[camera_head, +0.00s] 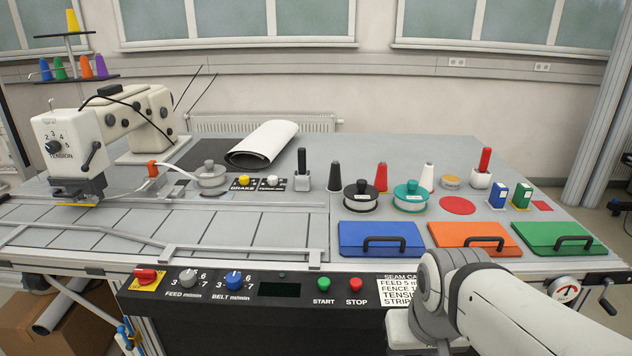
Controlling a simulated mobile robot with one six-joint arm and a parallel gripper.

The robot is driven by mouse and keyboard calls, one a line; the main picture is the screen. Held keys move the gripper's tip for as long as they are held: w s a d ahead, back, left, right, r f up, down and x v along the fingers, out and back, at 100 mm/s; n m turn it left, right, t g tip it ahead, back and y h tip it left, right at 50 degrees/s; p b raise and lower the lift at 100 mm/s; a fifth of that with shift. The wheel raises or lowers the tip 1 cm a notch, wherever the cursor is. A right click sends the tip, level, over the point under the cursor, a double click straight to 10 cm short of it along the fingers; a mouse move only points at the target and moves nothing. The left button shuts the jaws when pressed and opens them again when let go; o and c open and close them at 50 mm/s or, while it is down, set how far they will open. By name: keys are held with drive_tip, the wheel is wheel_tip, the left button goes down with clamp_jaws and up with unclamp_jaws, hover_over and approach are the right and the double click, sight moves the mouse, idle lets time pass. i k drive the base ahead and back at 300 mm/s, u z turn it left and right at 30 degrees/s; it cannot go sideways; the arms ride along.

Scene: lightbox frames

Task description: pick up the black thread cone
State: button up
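The black thread cone (335,177) stands upright on the grey table. It is between a black-handled block (302,170) on its left and a red thread cone (381,178) on its right. A round canister with a black lid (360,196) stands just in front and to its right. My arm reaches in from the lower right, in front of the control panel. My gripper is not clearly visible, and nothing shows it near the cone.
A white thread cone (427,177) and a teal-lidded canister (410,197) stand to the right. Blue (355,231), orange (448,228) and green (535,232) lidded boxes line the front edge. A sewing machine (90,140) stands at left; a white roll (262,143) lies behind.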

sight(334, 184)
drive_tip(key=z, duration=0.15)
drive_tip(key=i, duration=0.9)
drive_tip(key=u, duration=0.2)
drive_tip(key=k, duration=0.9)
drive_tip(key=z, duration=0.15)
drive_tip(key=i, duration=0.9)
